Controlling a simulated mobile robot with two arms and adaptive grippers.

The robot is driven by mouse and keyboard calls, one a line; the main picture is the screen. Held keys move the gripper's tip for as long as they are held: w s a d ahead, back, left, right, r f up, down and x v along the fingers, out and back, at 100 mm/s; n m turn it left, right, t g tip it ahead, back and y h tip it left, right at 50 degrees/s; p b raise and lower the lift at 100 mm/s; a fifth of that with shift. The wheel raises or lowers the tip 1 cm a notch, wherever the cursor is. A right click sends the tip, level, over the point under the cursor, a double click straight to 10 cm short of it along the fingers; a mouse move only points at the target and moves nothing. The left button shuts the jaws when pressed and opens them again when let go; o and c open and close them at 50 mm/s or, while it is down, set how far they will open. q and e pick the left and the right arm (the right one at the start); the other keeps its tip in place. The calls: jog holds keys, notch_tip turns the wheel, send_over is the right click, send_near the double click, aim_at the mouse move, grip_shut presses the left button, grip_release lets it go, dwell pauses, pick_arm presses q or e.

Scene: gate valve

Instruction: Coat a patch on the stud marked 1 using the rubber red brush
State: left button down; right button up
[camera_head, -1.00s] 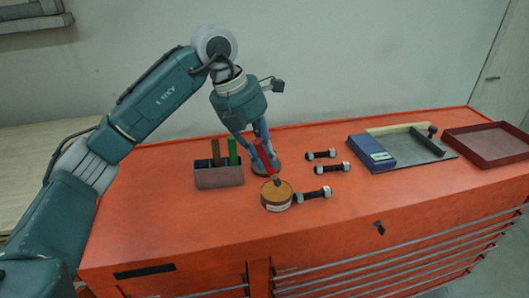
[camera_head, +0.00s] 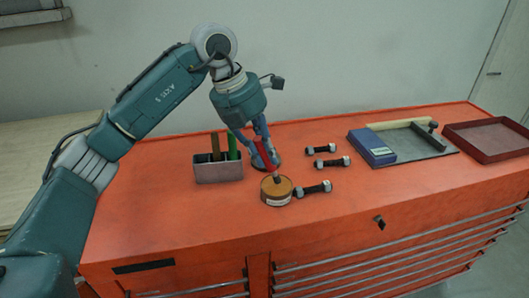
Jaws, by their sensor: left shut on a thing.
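My left gripper (camera_head: 258,140) is shut on the red brush (camera_head: 265,153) and holds it tip down. The brush tip is at the top of a round orange-brown tin (camera_head: 276,191) with a pale label; I cannot tell how deep it reaches. Three dark studs with pale nuts lie to the right of the tin: a near stud (camera_head: 313,188), a middle stud (camera_head: 332,162) and a far stud (camera_head: 322,149). Their numbers are too small to read. My right gripper is out of view.
A grey holder (camera_head: 218,173) with brown and green handles stands left of the tin. A round dark base (camera_head: 268,163) is behind the brush. A grey tray (camera_head: 431,148) with a blue box (camera_head: 372,148) and an empty dark red tray (camera_head: 490,143) are at right. The orange bench front (camera_head: 200,225) is clear.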

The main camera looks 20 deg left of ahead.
pick_arm(q)
jog(key=shift+f+b, duration=0.3)
jog(key=shift+f, duration=0.2)
dwell(0.3)
dwell(0.7)
dwell(0.3)
jog(key=shift+r+p, duration=0.3)
jog(key=shift+p, duration=0.05)
jog(key=shift+r+p, duration=2.4)
jog(key=shift+r, duration=0.8)
